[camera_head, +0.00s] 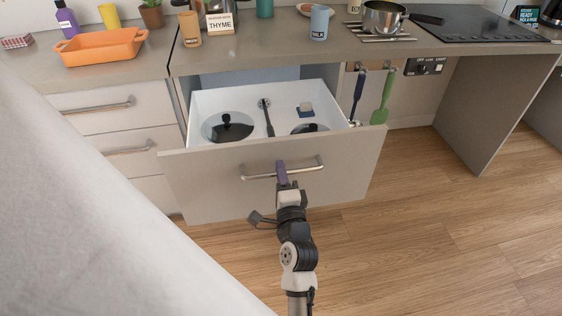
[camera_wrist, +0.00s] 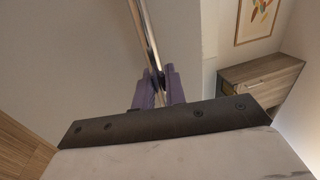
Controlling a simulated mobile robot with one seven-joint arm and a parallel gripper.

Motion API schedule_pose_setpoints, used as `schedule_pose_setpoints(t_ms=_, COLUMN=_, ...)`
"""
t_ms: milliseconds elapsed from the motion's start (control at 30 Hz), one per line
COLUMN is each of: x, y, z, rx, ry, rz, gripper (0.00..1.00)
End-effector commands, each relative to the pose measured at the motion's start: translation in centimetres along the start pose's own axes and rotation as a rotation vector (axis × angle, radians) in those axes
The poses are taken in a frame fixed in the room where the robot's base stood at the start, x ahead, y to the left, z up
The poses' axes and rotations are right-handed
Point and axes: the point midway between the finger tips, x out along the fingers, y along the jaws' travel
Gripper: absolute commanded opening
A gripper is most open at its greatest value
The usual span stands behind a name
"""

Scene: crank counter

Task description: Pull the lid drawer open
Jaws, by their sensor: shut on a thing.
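The lid drawer (camera_head: 270,185) stands pulled well out from under the counter, with its white inside showing. Inside lie a glass lid with a black knob (camera_head: 228,127), a second lid (camera_head: 310,128) partly hidden by the drawer front, a dark long-handled tool (camera_head: 267,118) and a small blue-and-beige item (camera_head: 306,109). A metal bar handle (camera_head: 306,171) runs across the drawer front. In the wrist view the purple fingers (camera_wrist: 159,85) close around the bar (camera_wrist: 146,35).
Closed drawers (camera_head: 120,125) are at the left. The counter above holds an orange dish (camera_head: 101,48), a thyme box, cups, a pan (camera_head: 384,17) and a hob. Utensils (camera_head: 384,98) hang right of the drawer. The wooden floor (camera_head: 430,230) is clear at the right.

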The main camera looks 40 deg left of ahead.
Motion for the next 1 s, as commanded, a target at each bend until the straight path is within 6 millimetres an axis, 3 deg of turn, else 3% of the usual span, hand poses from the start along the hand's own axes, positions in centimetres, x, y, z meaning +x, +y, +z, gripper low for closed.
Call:
schedule_pose_setpoints(t_ms=333, x=0.0, y=-0.06, z=0.05, rx=0.0, ry=-0.001, rz=-0.001, gripper=0.0)
schedule_pose_setpoints(t_ms=367, x=0.0, y=-0.06, z=0.04, rx=0.0, ry=-0.001, rz=-0.001, gripper=0.14)
schedule_pose_setpoints(t_ms=500, x=0.0, y=-0.06, z=0.04, rx=0.0, ry=-0.001, rz=-0.001, gripper=0.29)
schedule_pose_setpoints(t_ms=1000, x=0.07, y=0.1, z=-0.02, rx=0.0, ry=0.0, rz=-0.001, gripper=0.29)
